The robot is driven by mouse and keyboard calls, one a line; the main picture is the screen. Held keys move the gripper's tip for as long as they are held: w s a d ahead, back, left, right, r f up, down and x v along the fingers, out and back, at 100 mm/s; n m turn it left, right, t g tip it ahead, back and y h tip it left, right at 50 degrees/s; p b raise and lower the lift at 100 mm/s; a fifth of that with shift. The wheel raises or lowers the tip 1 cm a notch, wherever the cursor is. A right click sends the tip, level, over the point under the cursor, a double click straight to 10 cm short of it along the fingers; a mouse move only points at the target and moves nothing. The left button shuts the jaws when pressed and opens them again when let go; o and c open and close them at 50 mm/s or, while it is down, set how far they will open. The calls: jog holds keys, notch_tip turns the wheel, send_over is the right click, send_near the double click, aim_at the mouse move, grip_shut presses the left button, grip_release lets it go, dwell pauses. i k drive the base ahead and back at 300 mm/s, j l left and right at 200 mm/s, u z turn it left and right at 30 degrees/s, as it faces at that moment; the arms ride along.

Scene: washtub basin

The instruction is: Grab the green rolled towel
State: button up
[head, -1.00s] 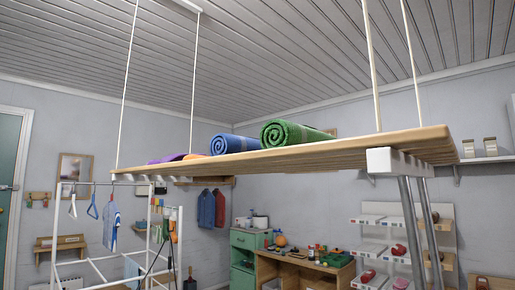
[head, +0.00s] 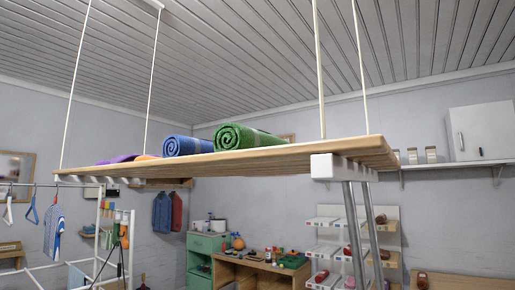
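The green rolled towel (head: 240,137) lies on its side on top of a hanging wooden shelf (head: 290,155). Its spiral end faces me and a pale band goes round it. A blue rolled towel (head: 183,145) lies just to its left. My gripper is not in view, and nothing touches the green towel from above.
Ropes (head: 320,70) hold the shelf at its corners. Purple cloth (head: 120,158) and a bit of orange (head: 147,157) lie on its left part. Below are a white drying rack (head: 100,235), a wooden bench (head: 240,268), a green cabinet (head: 198,260) and a shoe rack (head: 325,250).

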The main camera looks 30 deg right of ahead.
aim_at(230, 136)
jog(key=i+l+u, duration=0.15)
jog(key=u, duration=0.3)
jog(key=i+l+u, duration=0.15)
jog(key=u, duration=0.35)
